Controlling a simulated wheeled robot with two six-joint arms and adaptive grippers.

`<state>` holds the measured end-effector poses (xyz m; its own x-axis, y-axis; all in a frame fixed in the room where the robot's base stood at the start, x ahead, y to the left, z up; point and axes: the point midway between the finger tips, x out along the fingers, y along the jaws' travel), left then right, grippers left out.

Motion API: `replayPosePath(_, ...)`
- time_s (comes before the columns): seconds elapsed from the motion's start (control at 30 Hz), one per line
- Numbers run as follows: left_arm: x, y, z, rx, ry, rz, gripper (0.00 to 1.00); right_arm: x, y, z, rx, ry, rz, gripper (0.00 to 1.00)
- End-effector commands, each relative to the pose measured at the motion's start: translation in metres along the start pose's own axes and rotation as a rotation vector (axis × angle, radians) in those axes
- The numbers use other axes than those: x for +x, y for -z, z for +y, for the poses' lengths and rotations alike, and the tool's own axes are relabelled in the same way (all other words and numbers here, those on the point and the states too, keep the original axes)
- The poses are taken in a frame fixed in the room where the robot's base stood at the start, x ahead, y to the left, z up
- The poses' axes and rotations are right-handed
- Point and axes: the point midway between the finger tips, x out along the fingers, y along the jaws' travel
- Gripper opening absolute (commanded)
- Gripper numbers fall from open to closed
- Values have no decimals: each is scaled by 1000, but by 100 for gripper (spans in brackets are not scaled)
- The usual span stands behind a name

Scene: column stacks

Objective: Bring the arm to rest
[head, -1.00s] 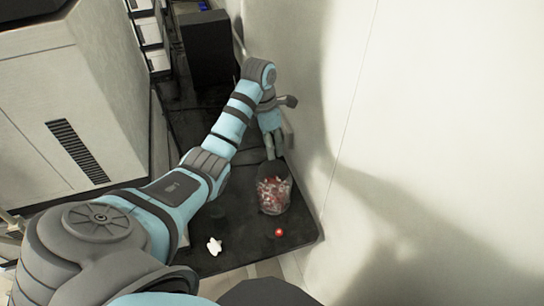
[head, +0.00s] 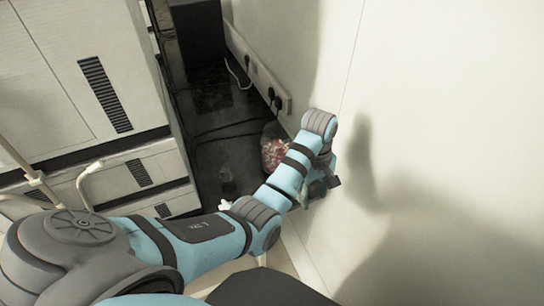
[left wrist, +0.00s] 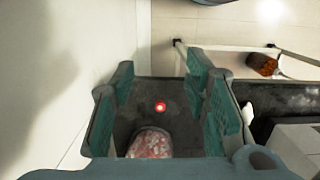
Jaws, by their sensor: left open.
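My left arm (head: 205,228) reaches in from the left and is bent near the pale wall. My left gripper (head: 320,188) is open, beside the wall and partly hidden behind my wrist. In the left wrist view its fingers (left wrist: 162,88) stand apart with nothing between them. Beyond them, on the dark surface, is a clear container with red and white contents (left wrist: 150,144). A small red ball (left wrist: 161,106) lies near it. In the head view the container (head: 271,152) is partly hidden by my arm. My right gripper is not in view.
The pale wall (head: 420,130) is close on the right. Grey-white cabinets (head: 60,80) stand on the left. A socket strip (head: 262,75) with a cable runs along the wall. A small white object (head: 225,204) lies beside my arm. The wrist view shows a rail frame (left wrist: 225,48).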

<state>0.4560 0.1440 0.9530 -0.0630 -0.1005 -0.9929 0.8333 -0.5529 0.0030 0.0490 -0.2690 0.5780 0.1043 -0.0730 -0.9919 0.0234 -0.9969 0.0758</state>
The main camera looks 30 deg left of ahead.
Motion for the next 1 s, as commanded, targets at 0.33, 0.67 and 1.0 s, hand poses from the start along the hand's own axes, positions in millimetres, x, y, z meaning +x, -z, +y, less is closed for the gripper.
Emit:
replayPosePath(0.33,7,-14,4,119,15,1,42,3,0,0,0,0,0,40)
replayPosePath(0.67,10,-13,3,120,15,1,42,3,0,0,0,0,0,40)
replayPosePath(1.0,240,-3,-112,444,19,73,42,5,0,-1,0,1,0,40)
